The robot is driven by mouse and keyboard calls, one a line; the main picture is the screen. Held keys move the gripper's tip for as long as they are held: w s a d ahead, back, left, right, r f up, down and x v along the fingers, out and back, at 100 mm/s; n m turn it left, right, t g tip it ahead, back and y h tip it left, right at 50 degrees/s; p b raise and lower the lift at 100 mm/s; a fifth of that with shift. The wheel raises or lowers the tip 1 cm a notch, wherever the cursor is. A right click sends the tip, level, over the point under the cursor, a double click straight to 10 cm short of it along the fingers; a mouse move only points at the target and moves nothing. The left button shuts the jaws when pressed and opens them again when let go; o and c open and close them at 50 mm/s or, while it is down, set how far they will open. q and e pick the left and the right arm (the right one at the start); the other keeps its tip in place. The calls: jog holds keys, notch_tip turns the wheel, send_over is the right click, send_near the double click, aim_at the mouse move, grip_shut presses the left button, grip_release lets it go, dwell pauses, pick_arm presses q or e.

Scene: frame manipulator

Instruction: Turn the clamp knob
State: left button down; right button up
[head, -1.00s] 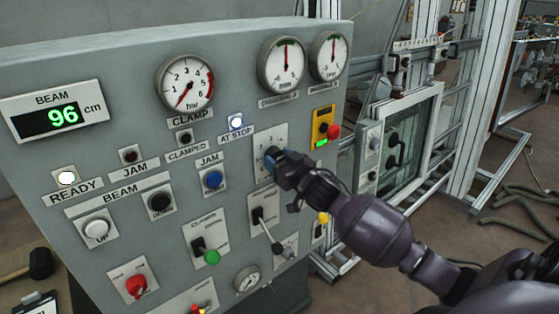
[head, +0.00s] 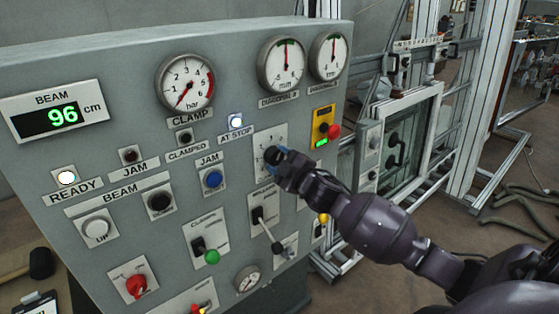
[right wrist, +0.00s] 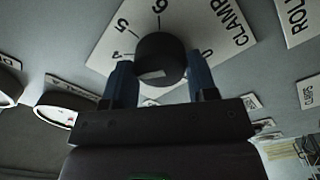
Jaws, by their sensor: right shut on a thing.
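The clamp knob (right wrist: 160,58) is a round black knob on a white plate (right wrist: 117,32) with numbers and the word CLAMP, seen in the right wrist view. My right gripper (right wrist: 160,80) has one blue finger on each side of the knob and is shut on it. In the head view my right gripper (head: 277,160) covers the knob in front of its white plate (head: 264,137). The clamp gauge (head: 184,82) has its red needle pointing to the lower left. My left gripper is not in view.
The beam display (head: 56,116) reads 96 cm.

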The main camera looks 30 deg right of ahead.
jog(key=n, duration=0.6)
jog(key=shift+y, duration=0.3)
dwell(0.4)
jog(key=o, duration=0.9)
jog(key=shift+s, duration=0.15)
jog(key=s, duration=0.3)
jog(key=s+b, duration=0.1)
jog(key=s, duration=0.3)
jog(key=s+d, duration=0.1)
jog(key=s, duration=0.2)
jog(key=shift+s+f+b, duration=0.25)
jog(key=shift+b, duration=0.15)
